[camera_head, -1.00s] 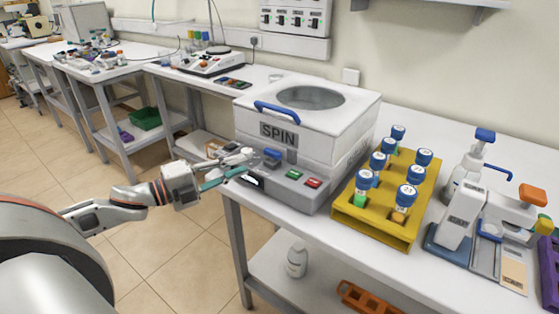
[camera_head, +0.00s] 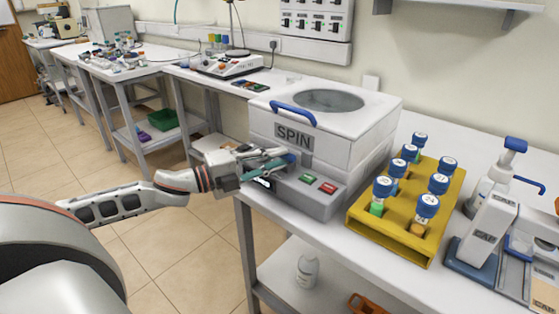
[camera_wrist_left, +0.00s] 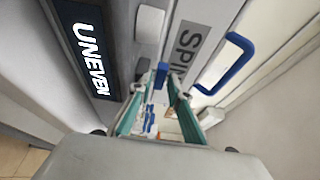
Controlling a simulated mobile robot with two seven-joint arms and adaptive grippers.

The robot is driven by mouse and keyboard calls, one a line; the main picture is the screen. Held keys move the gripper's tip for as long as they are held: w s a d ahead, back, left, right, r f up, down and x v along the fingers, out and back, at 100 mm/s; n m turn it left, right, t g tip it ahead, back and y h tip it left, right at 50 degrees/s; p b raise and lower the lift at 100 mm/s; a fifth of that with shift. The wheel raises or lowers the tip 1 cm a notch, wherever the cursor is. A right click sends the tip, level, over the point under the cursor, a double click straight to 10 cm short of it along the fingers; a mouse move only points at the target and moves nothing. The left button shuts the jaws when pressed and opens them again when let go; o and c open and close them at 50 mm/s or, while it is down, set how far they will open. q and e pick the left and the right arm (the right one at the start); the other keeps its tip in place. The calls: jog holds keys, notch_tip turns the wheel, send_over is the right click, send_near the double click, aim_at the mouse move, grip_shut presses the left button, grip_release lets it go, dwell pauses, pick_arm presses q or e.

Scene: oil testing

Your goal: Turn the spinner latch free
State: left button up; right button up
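The white spinner (camera_head: 375,128) stands on the bench with its lid down, "SPIN" on its front and a blue lid handle (camera_head: 293,113). The small blue latch (camera_head: 291,158) is low on its front, partly hidden by my left gripper. My left gripper (camera_head: 277,161) reaches it from the left, its teal-lined fingers apart. In the left wrist view the blue latch end (camera_wrist_left: 161,74) shows between the fingertips (camera_wrist_left: 160,82). I cannot tell whether the fingers touch it. My right gripper is not in view.
The spinner's base has a green button (camera_head: 307,178) and a red one (camera_head: 328,187). Its display (camera_wrist_left: 85,45) reads "UNEVEN". A yellow rack (camera_head: 400,240) of blue-capped tubes stands close on the right. A white bottle (camera_head: 307,268) is on the lower shelf.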

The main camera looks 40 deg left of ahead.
pick_arm(q)
jog(key=shift+w+d, duration=0.1)
jog(key=shift+w, duration=0.2)
grip_shut()
